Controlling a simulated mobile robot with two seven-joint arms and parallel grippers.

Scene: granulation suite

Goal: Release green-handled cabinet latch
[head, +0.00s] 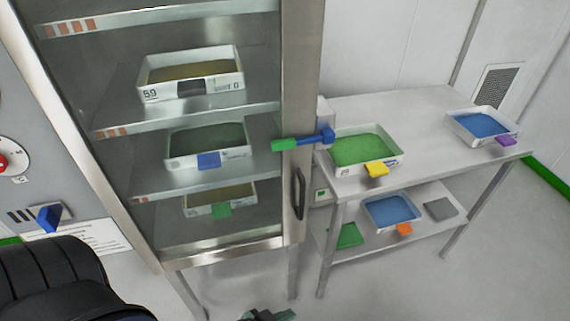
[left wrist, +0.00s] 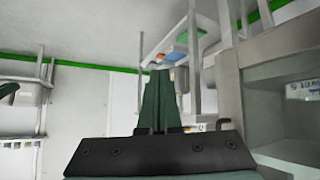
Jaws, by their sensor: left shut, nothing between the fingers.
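I cannot make out the latch in the left wrist view. My right gripper is not in view.
The glass-fronted cabinet holds several trays, such as a white one (head: 193,94). A dark door handle (head: 299,193) is below the latch. A steel table (head: 420,112) on the right bears a green-filled tray (head: 395,163) and a blue-filled tray (head: 455,132). Floor in front is clear.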

